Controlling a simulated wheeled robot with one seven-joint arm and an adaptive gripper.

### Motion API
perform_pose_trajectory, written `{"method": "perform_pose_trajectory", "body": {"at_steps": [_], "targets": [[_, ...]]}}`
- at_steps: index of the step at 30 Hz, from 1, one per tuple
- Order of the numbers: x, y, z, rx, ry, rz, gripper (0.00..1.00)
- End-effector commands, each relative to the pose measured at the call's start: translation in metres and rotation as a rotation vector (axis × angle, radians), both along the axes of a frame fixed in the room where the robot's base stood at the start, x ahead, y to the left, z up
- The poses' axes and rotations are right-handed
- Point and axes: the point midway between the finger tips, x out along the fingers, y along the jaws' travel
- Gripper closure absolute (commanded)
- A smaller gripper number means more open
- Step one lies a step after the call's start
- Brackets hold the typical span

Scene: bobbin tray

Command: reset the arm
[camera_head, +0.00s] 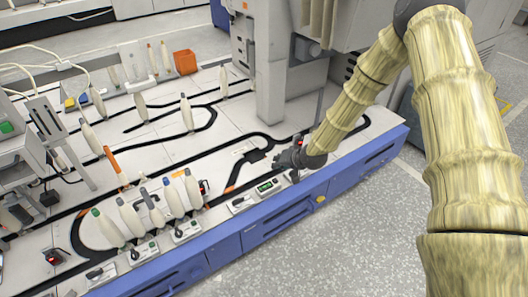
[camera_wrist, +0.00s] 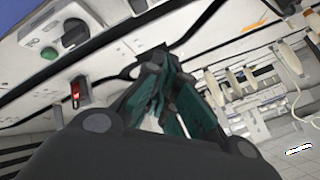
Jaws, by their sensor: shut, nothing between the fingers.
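My gripper (camera_head: 284,158) is at the end of my bamboo-textured arm, over the front right part of the white worktop (camera_head: 225,140). It is shut and holds nothing. In the wrist view its dark green fingers (camera_wrist: 165,85) come together in the middle, with no object between them. Several white bobbins with coloured tips, such as this bobbin (camera_head: 173,199), stand in a row at the front left, apart from the gripper.
A grey machine column (camera_head: 271,85) rises behind the gripper. More bobbins (camera_head: 187,112) hang farther back, near an orange box (camera_head: 185,62). Open floor (camera_head: 375,235) lies in front.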

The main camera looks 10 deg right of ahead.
Motion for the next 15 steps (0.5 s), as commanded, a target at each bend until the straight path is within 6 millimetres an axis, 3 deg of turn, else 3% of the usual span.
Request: {"method": "perform_pose_trajectory", "body": {"at_steps": [5,8,11,15], "targets": [[-0.003,0.001,-0.002,-0.001,0.005,0.002,1.00],[-0.019,0.006,-0.015,-0.013,0.030,0.010,1.00],[-0.053,0.016,-0.040,-0.036,0.080,0.027,1.00],[-0.122,0.029,-0.080,-0.088,0.175,0.062,1.00]]}}
